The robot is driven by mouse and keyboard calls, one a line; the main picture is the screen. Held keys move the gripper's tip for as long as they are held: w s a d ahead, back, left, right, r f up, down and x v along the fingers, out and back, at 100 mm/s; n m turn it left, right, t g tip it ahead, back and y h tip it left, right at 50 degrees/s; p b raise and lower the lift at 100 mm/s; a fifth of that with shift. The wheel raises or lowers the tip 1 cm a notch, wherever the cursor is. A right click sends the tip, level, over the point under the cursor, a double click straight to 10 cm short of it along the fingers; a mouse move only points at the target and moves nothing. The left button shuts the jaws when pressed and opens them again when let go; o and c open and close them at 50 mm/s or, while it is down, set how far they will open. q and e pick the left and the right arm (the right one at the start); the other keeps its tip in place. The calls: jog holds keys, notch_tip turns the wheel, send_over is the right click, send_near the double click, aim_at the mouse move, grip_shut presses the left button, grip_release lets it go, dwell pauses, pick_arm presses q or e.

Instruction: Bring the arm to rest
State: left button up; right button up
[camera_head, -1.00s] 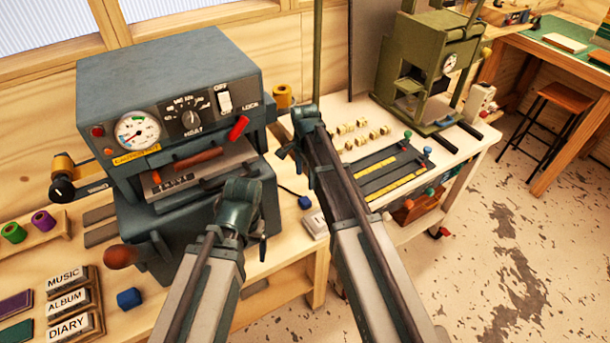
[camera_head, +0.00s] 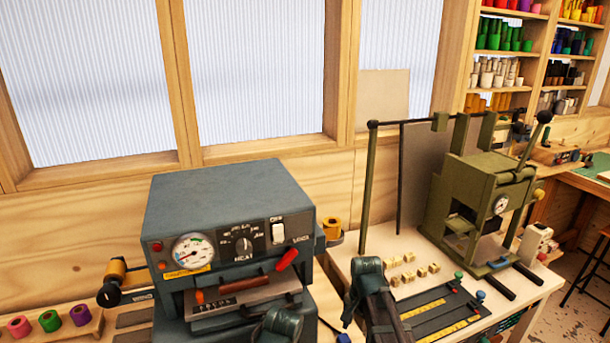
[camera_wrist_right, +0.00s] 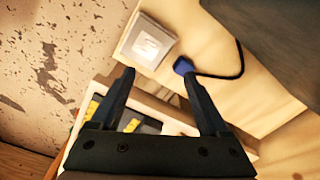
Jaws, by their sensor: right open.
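My right gripper (camera_wrist_right: 158,73) shows in the right wrist view with its two dark fingers spread apart and nothing between them. Beyond the fingertips are a pale square block (camera_wrist_right: 149,45) and a blue piece on a black cord (camera_wrist_right: 183,65) on the bench. In the head view, my right arm (camera_head: 378,300) reaches up at bottom centre, beside the grey-blue press. Only the teal upper joint of my left arm (camera_head: 278,328) shows at the bottom edge, in front of the press. No fingers of either gripper show in the head view.
The hot press (camera_head: 235,215) stands close to both arms. Right of it are small pale blocks (camera_head: 408,274), a dark rack with yellow strips (camera_head: 440,310) and an olive hand press (camera_head: 480,205). Foil rolls (camera_head: 50,321) stand at far left.

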jog(key=s+d+n, duration=0.2)
jog(key=s+n, duration=0.6)
jog(key=s, duration=0.2)
jog(key=s+a+n+h, duration=0.1)
jog(key=s+a+n, duration=0.3)
jog(key=a, duration=0.7)
jog(key=shift+s+g, duration=0.3)
jog(key=shift+s, duration=0.8)
